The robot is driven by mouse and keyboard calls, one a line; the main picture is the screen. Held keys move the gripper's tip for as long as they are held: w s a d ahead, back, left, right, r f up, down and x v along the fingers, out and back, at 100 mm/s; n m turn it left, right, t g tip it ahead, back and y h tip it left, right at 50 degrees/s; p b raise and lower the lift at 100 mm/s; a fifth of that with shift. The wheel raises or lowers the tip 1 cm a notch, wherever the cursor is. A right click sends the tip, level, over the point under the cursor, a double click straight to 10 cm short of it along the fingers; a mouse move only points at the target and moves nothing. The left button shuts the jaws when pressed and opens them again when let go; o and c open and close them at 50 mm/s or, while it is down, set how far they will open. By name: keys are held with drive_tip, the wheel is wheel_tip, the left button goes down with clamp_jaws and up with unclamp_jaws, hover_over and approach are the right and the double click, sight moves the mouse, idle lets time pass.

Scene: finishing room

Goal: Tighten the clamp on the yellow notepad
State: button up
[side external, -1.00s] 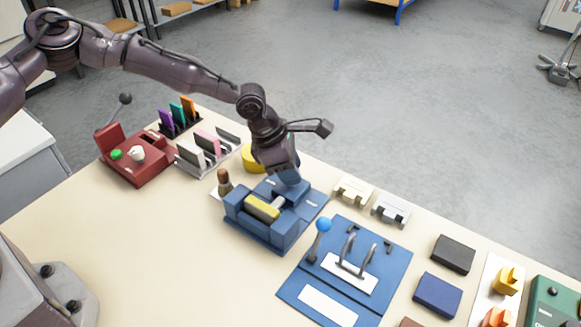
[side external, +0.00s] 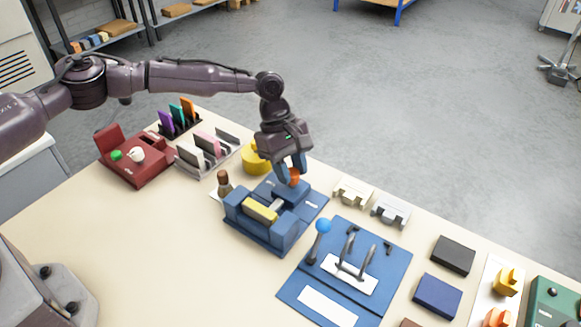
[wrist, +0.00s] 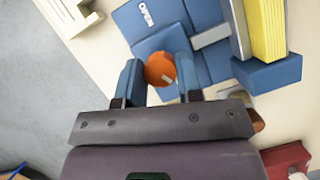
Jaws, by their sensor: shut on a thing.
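The yellow notepad (side external: 260,209) lies in the blue clamp (side external: 251,229), between its near wall and a sliding block with a grey screw. In the wrist view the notepad (wrist: 264,30) stands at the upper right, beside the blue clamp body (wrist: 267,73). An orange round knob (wrist: 160,69) is at the clamp's back end. My gripper (side external: 293,176) points down at that end, and its blue fingers are shut on the orange knob. In the wrist view the fingers (wrist: 156,78) sit on either side of it. Whether the notepad is pressed tight I cannot tell.
A blue board with a blue-balled lever (side external: 345,275) lies right of the clamp. A yellow round object (side external: 255,158) and a brown-topped stamp (side external: 224,183) stand close to the clamp. A red device (side external: 139,163) is at the left. The front left tabletop is clear.

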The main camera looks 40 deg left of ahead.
drive_tip(key=shift+m+g, duration=0.3)
drive_tip(key=shift+m, duration=0.7)
drive_tip(key=shift+y, duration=0.3)
drive_tip(key=o, duration=0.9)
drive_tip(key=v, duration=1.3)
drive_tip(key=shift+w+a+f, duration=0.1)
